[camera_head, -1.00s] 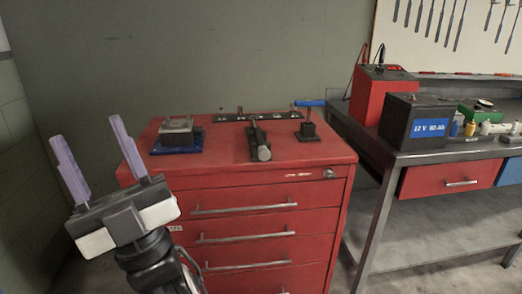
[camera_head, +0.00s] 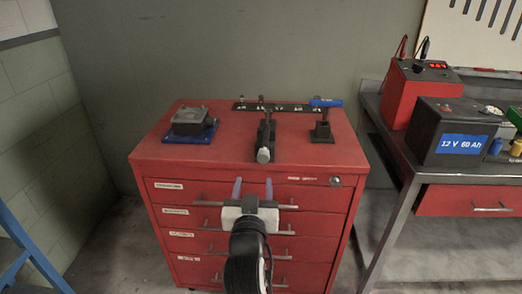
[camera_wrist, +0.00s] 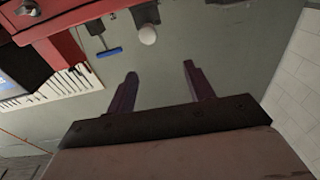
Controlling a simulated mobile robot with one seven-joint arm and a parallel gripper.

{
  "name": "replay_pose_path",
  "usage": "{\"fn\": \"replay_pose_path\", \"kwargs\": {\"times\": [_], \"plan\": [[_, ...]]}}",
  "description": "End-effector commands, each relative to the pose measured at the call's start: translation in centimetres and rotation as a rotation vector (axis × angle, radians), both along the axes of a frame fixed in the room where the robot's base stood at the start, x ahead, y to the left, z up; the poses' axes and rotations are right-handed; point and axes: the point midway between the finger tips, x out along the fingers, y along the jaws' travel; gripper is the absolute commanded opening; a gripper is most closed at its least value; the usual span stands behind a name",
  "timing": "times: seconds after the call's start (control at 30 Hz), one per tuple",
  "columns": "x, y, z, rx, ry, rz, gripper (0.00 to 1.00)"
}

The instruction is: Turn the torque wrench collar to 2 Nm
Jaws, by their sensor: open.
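A dark, long tool with a round pale grey end (camera_head: 264,155), apparently the torque wrench, lies on the red cabinet top, its round end towards me at the front edge. The wrist view shows this end as a pale ball (camera_wrist: 147,35). No scale or number on a collar is readable. My gripper (camera_head: 253,182) is open and empty. In the head view it appears in front of the upper drawers, below the round end and slightly left of it. In the wrist view my two fingers (camera_wrist: 160,70) are spread, apart from the round end.
On the red cabinet (camera_head: 225,146) stand a grey block on a blue base (camera_head: 190,124), a blue-handled tool on a black stand (camera_head: 325,103) and a black strip with pegs (camera_head: 285,106). A metal bench with a battery (camera_head: 450,132) is at the right.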

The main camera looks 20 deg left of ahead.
Motion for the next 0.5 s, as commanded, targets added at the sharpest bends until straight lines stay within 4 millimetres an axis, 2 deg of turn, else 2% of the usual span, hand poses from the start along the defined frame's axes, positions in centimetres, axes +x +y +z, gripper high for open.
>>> {"fn": "replay_pose_path", "kwargs": {"times": [0.1,0.27,0.37,0.5], "plan": [[0.4,-1.1,-1.1,-0.019,0.048,-0.032,0.53],[1.1,-1.3,-1.6,-0.026,0.064,-0.045,0.53],[2.4,-1.0,-1.4,-0.026,0.064,-0.045,0.53],[5.1,-0.2,-1.2,-0.027,0.063,-0.044,0.53]]}}
